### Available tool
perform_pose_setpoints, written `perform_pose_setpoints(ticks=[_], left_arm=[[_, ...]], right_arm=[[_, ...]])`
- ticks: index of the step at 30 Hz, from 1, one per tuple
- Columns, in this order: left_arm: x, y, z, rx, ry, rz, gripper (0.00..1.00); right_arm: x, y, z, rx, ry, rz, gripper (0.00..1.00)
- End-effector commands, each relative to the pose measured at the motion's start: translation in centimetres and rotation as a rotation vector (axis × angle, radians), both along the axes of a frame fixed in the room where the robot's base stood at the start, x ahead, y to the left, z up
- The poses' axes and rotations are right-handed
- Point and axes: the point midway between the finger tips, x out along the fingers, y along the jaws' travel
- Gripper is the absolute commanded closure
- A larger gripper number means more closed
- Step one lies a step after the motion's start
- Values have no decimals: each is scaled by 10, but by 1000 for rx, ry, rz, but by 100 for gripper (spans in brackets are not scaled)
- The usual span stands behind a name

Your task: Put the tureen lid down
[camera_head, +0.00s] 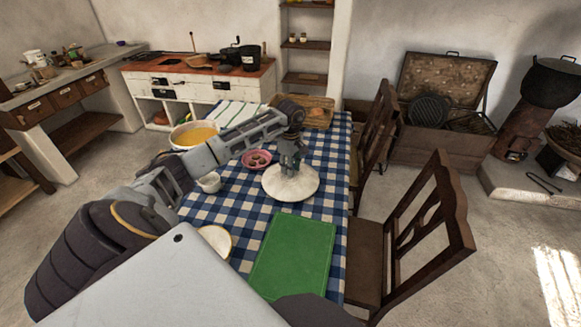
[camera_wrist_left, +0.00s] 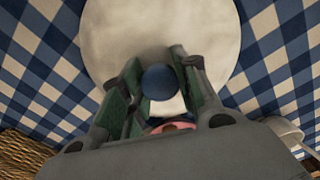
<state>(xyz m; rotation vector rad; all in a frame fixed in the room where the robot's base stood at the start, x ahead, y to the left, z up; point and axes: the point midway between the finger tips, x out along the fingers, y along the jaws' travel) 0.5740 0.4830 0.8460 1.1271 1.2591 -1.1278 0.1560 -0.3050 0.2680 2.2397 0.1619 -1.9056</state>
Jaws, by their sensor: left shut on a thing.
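The tureen lid (camera_head: 292,187) is a round white disc over the blue-and-white checked tablecloth (camera_head: 320,205). My left gripper (camera_head: 290,160) is above its middle, pointing down. In the left wrist view the lid (camera_wrist_left: 110,40) fills the upper middle, and its dark blue knob (camera_wrist_left: 159,82) sits between the fingers of my left gripper (camera_wrist_left: 155,92), which is shut on it. I cannot tell whether the lid touches the cloth or hangs just above it. A white bowl with yellow contents (camera_head: 193,135), perhaps the tureen, stands farther back left. My right gripper is not in view.
A pink bowl (camera_head: 257,160) is just behind the lid to the left, with a small white cup (camera_head: 209,182) farther left. A green board (camera_head: 293,258) lies in front. A basket (camera_head: 316,113) stands behind. Chairs (camera_head: 425,235) line the right side.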

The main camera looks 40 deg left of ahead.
Motion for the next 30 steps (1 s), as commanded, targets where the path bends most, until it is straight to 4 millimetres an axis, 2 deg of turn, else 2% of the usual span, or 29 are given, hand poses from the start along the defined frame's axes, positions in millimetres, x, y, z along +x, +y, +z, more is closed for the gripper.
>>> perform_pose_setpoints(ticks=[1,2,7,21,30], left_arm=[[0,0,0,0,-2,1,100],[0,0,-1,0,0,0,68],[0,0,-1,0,0,0,48],[0,0,2,0,1,0,48],[1,0,31,1,-2,0,48]], right_arm=[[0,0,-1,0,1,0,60],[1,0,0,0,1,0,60],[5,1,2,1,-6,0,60],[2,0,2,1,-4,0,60],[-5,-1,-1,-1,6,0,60]])
